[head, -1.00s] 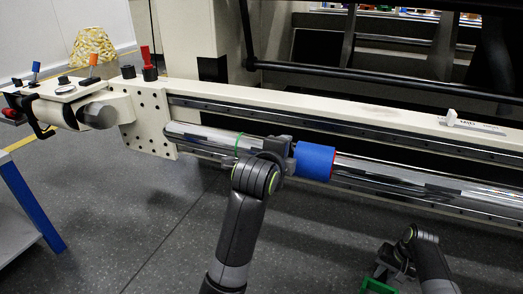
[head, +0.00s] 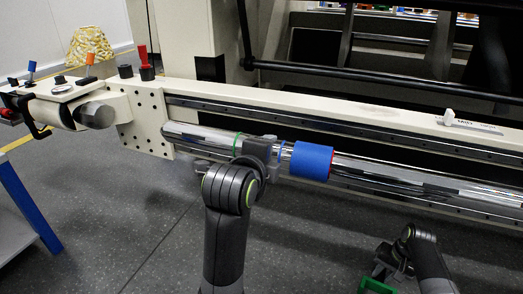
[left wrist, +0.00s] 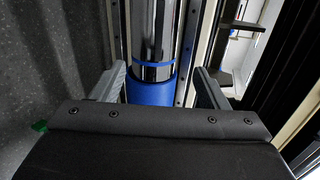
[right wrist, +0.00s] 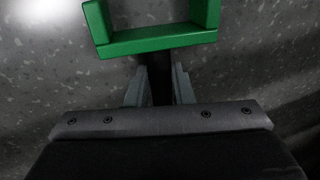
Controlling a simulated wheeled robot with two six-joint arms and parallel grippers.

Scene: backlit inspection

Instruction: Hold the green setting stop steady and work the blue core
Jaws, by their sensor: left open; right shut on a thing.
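The blue core (head: 311,160), a sleeve with a red far end, sits around the chrome shaft (head: 375,173). A thin blue ring line shows on the shaft just left of it. My left gripper (head: 272,152) is open at the shaft, left of the core with a small gap. In the left wrist view the core (left wrist: 150,89) shows between the spread fingers (left wrist: 160,88). The green setting stop (head: 376,287), a square-cornered green frame, is low at the right. My right gripper (head: 392,262) is shut on its dark stem; the frame (right wrist: 155,41) shows ahead in the right wrist view.
The cream beam (head: 330,111) with a rail runs behind the shaft. A perforated block (head: 147,120) stands at its left end. A blue-legged table (head: 27,205) is at left. The floor below is clear.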

